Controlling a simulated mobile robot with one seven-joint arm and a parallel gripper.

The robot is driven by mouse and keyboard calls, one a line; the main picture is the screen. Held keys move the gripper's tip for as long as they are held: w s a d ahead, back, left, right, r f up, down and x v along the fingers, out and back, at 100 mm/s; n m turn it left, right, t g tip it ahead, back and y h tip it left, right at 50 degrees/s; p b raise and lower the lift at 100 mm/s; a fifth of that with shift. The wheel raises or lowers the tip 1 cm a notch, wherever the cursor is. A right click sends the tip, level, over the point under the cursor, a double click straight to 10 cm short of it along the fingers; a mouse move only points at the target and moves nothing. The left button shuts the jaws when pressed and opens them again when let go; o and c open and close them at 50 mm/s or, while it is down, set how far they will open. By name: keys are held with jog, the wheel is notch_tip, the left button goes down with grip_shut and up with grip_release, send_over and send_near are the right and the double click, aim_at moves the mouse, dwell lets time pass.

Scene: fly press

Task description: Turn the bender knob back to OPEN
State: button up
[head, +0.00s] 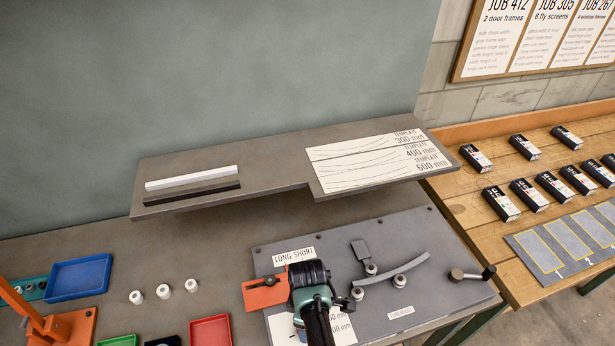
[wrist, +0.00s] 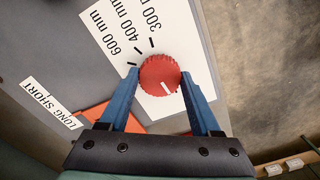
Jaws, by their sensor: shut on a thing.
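The red ribbed bender knob (wrist: 157,68) is in the middle of the wrist view, on a white dial card (wrist: 112,42). My gripper (wrist: 160,77) has its blue fingers on either side of it and is shut on it. The knob's white mark sits low and slightly right, on the side toward my palm, away from the visible 600, 400 and 300 mm ticks. No OPEN label shows. In the head view my gripper (head: 312,300) is over the grey bender plate (head: 440,240) and hides the knob. The card's lower part (head: 342,328) shows beside it.
On the plate are a curved strip (head: 405,268) between round posts, a dark crank handle (head: 472,274) and an orange piece (head: 265,293) left of my gripper. A raised shelf (head: 270,200) with templates stands behind. Blue (head: 80,277) and red (head: 211,330) trays lie left.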

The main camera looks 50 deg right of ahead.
jog(key=shift+n, duration=0.5)
jog(key=o, duration=1.4)
jog(key=shift+c, duration=0.2)
notch_tip(320, 180, up, 13)
jog(key=b, duration=0.2)
